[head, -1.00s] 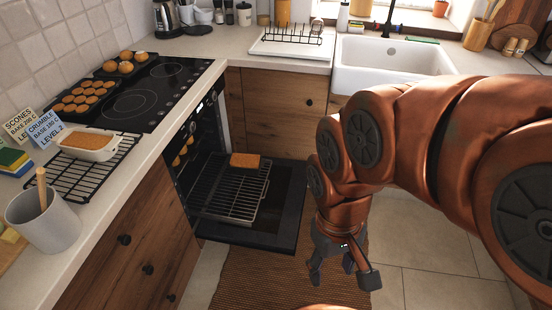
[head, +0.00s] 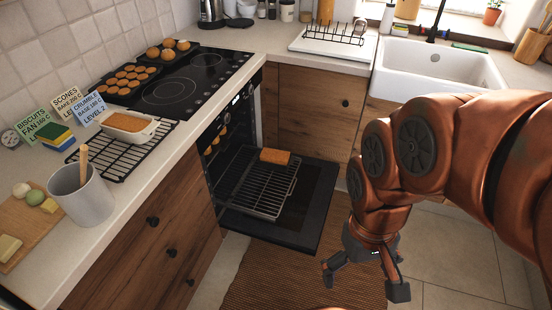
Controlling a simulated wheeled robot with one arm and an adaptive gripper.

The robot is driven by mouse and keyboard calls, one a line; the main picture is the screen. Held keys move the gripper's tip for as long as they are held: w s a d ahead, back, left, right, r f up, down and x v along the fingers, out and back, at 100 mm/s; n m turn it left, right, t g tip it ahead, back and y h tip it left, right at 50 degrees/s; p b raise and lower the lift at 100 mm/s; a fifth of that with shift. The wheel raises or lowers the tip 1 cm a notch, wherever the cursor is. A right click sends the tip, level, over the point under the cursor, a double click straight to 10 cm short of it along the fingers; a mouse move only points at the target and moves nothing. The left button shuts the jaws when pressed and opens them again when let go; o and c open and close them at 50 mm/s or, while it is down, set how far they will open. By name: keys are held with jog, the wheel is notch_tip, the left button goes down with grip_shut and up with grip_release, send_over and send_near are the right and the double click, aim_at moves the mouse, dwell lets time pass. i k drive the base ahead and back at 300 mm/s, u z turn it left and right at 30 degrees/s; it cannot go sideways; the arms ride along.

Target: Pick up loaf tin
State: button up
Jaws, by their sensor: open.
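A golden-brown rectangular loaf (head: 275,156) sits at the far end of the pulled-out oven rack (head: 250,185). It may be in the loaf tin, but I cannot make out tin walls at this size. My gripper (head: 363,284) hangs pointing down over the floor, to the right of the open oven door (head: 318,205). Its fingers are spread and empty, well apart from the loaf and the rack.
The open oven door juts out low over the floor. On the left counter, a white baking dish (head: 130,138) stands on a black cooling rack (head: 110,160), near a grey utensil pot (head: 83,197). Baked rounds on trays (head: 128,82) stand on the hob. A white sink (head: 430,70) is at the back.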

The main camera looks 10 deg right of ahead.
aim_at(268, 159)
jog(key=u, duration=0.25)
jog(key=i, duration=1.5)
jog(key=u, duration=0.4)
